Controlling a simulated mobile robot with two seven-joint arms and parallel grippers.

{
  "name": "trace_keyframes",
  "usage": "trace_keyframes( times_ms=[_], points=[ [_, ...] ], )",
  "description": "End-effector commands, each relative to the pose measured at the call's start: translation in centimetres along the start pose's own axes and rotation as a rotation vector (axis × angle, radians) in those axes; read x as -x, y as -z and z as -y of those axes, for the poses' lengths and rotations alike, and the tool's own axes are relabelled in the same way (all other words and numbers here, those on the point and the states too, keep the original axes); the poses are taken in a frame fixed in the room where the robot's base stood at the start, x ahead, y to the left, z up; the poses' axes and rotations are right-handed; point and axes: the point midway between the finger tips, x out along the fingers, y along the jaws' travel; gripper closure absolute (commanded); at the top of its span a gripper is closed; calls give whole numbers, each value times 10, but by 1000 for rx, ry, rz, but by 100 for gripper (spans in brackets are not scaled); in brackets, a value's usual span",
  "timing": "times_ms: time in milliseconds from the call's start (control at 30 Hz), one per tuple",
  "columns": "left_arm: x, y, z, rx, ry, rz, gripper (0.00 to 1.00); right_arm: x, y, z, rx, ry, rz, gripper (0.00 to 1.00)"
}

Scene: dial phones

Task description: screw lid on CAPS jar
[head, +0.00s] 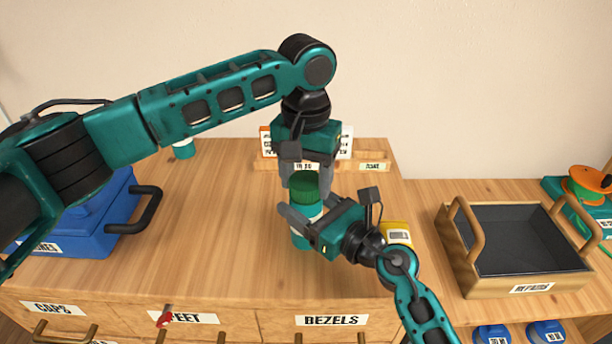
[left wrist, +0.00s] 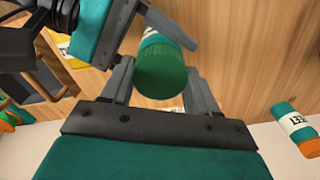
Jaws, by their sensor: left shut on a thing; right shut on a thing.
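A jar with a teal body and a white label (head: 302,239) stands upright on the wooden worktop. A green ribbed lid (head: 305,188) is at its top, in line with it; it also shows in the left wrist view (left wrist: 163,72). I cannot tell how far it is threaded. My left gripper (head: 307,180) comes from above and is shut on the lid, one finger on each side. My right gripper (head: 306,214) comes from the right and is shut around the jar body. Its fingers hide much of the label, so I cannot read it.
A blue box (head: 95,215) stands at left. A teal jar (head: 184,149) stands behind. A card holder (head: 285,165) is at the back, a yellow labelled item (head: 397,233) right. A wooden tray (head: 535,283) sits on the right. Labelled drawers (head: 240,318) line the front.

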Motion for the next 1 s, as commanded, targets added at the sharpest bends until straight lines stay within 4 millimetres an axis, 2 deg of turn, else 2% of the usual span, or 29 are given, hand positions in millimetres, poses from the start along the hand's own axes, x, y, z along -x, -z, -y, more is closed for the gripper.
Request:
trace_keyframes(
  times_ms=[167, 567, 733, 767, 1000],
  points=[
    [0, 0, 0, -63, 0, 0, 77, 0, 1, 0, -1, 0, -1, 100],
    [0, 0, 0, -729, 1, 0, 78, 0, 1, 0, -1, 0, -1, 100],
    [0, 0, 1, -752, 2, 0, 78, 0, 1, 0, -1, 0, -1, 100],
    [0, 0, 1, -752, 2, 0, 39, 0, 1, 0, -1, 0, -1, 100],
    [0, 0, 0, -751, 1, 0, 16, 0, 1, 0, -1, 0, -1, 100]
  ],
)
